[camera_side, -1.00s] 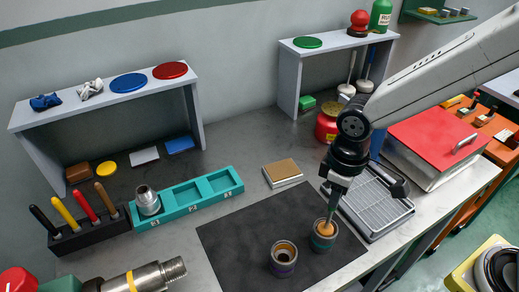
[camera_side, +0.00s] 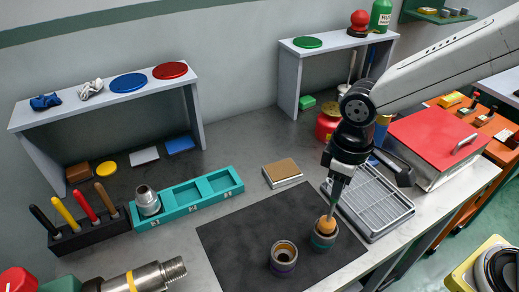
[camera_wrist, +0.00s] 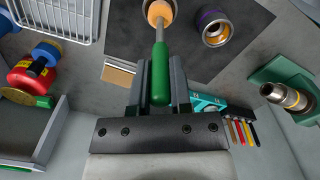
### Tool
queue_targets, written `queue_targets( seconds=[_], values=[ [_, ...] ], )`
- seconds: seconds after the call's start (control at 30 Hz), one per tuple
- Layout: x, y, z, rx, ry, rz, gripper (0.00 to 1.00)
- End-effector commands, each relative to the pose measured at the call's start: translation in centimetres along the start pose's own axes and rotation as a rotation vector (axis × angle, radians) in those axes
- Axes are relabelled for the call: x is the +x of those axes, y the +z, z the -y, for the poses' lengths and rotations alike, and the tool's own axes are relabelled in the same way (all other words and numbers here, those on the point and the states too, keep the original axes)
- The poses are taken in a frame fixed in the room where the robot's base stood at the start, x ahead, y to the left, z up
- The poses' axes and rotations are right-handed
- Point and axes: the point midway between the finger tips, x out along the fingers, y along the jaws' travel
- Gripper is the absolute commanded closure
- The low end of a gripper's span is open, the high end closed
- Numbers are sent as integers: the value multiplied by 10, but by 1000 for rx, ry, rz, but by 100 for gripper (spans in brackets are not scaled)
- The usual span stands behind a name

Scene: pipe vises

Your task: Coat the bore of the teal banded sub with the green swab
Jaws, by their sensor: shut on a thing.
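My gripper (camera_side: 341,178) is shut on the green swab, holding its green handle (camera_wrist: 160,78) between both fingers in the wrist view. The swab's thin rod runs down to an orange-tan head (camera_side: 327,224), which sits at the mouth of the teal banded sub (camera_side: 323,241). The head's upper part shows above the rim; its lower part is hidden in the bore. The sub stands upright on the black mat. In the wrist view the head (camera_wrist: 159,11) covers most of the sub's opening.
A purple banded sub (camera_side: 284,262) stands on the black mat (camera_side: 240,240), left of the teal one. A wire tray (camera_side: 380,210) lies close on the right. A tan-topped block (camera_side: 282,172) is behind the mat. The teal three-slot rack (camera_side: 190,200) is at left.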

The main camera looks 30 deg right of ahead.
Motion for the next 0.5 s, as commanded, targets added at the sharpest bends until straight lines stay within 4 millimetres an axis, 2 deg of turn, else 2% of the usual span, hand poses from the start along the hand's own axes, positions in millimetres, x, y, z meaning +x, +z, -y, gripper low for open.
queue_targets(
  seconds=[0.5],
  values=[
    [-19, 0, 0, 0, 0, -2, 100]
  ],
)
